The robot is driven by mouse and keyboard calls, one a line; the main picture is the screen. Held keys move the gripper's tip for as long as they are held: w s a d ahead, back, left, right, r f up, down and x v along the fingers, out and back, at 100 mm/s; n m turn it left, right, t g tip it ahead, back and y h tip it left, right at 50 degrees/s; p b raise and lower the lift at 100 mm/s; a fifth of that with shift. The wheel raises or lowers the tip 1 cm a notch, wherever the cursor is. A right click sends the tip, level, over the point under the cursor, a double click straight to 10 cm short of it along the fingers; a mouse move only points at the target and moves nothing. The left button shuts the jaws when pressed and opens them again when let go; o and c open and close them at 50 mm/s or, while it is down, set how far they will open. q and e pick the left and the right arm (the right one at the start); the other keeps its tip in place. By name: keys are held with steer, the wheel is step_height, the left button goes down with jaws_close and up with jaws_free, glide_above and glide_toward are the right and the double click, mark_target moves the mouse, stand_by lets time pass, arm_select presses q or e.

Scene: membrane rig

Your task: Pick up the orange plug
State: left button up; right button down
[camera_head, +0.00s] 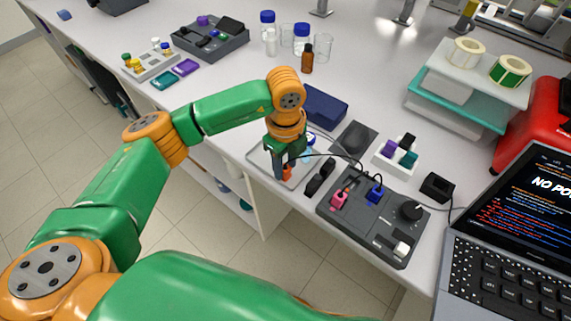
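The orange plug (287,172) is small and upright at the clear tray (262,157) near the table's front edge. My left gripper (283,168) points down right at the plug, with a dark finger beside it. The finger and wrist hide part of the plug, so I cannot tell whether the fingers grip it or only stand around it. A black cable runs from near the gripper to the grey control box (375,228). My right gripper is not in view.
The control box holds a pink plug (339,199), a blue plug (375,193) and a black knob. A black holder (320,177) stands between tray and box. A blue case (324,106) lies behind the tray. A laptop (515,235) is at right; bottles and beakers stand behind.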

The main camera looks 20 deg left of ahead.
arm_select(q)
steer(key=shift+s+a+f, duration=0.1)
steer(key=shift+s+f, duration=0.05)
jaws_close()
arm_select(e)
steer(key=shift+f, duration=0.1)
